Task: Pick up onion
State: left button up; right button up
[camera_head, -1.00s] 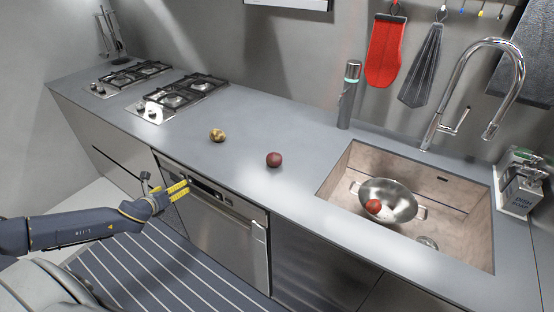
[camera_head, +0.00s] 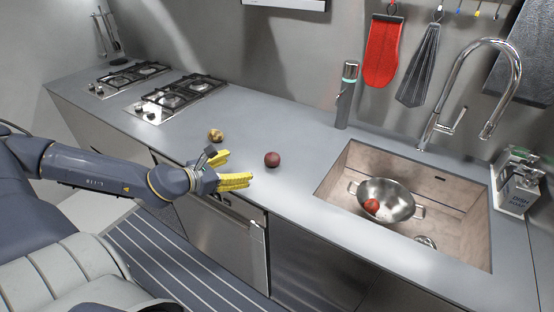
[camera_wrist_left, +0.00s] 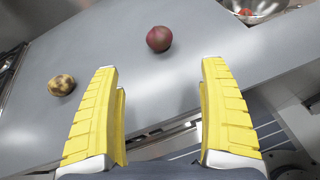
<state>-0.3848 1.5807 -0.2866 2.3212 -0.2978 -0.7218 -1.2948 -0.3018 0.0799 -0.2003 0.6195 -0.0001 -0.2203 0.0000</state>
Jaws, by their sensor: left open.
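A dark red round onion (camera_head: 272,160) lies on the grey counter (camera_head: 300,188), near the middle. It also shows in the left wrist view (camera_wrist_left: 159,39), ahead of and between the yellow fingers. My left gripper (camera_head: 239,168) is open and empty at the counter's front edge, a short way left of the onion and apart from it. Its spread fingers also show in the left wrist view (camera_wrist_left: 160,68). My right gripper is in neither view.
A brown-yellow potato-like item (camera_head: 216,136) lies left of the onion, close behind my gripper. A sink (camera_head: 330,200) at right holds a metal colander (camera_head: 398,202) with a red item (camera_head: 371,206). Gas burners (camera_head: 180,95) are at the left. Counter around the onion is clear.

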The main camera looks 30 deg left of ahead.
aim_at(267, 158)
pick_arm(q)
jog(key=shift+w+a+f, duration=0.1)
jog(key=shift+w+f, duration=0.05)
jog(key=shift+w, duration=0.25)
jog(key=shift+w+d+f, duration=0.15)
jog(key=shift+w+d, duration=0.25)
jog(key=shift+w, duration=0.25)
jog(key=shift+x, duration=4.8)
jog(key=shift+a+x, duration=0.2)
jog(key=shift+x, duration=2.4)
jog(key=c, duration=1.3)
jog(key=shift+c, duration=0.2)
